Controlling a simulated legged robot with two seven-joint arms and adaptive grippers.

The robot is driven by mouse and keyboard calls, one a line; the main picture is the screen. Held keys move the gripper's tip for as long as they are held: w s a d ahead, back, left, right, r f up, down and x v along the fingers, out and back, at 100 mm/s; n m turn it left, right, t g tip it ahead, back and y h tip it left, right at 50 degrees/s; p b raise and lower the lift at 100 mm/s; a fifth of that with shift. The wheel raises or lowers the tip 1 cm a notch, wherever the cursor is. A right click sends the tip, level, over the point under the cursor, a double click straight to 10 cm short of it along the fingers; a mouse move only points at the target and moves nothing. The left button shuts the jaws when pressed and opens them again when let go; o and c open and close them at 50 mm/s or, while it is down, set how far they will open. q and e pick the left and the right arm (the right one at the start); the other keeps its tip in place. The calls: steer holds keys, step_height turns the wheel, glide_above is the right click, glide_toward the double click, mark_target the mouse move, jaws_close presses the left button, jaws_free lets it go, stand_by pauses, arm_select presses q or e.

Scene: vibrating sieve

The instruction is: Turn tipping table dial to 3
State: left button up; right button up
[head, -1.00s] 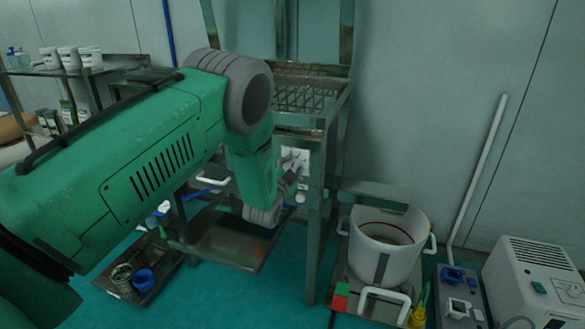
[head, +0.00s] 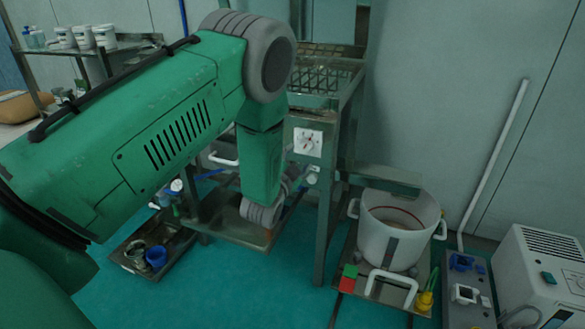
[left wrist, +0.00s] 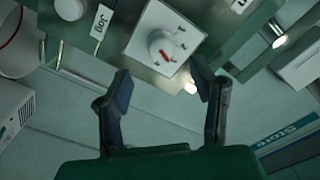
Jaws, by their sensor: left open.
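The dial (head: 307,142) is a white square plate on the front of the metal sieve frame, with a small red mark at its middle. In the left wrist view the dial knob (left wrist: 161,47) is round and white with a red pointer, and dark marks lie around it. My left gripper (left wrist: 161,84) is open and empty, its two dark fingers apart and short of the knob. My right gripper is out of view.
A small white knob (head: 313,174) sits below the dial. A white pot (head: 390,240) with handles stands at right, beside red and green blocks (head: 348,277). A label reading "Jog" (left wrist: 101,21) is near the dial. A low tray (head: 128,257) holds a blue cup.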

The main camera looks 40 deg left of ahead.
arm_select(q)
steer(key=shift+v, duration=2.65)
steer(key=shift+d, duration=0.1)
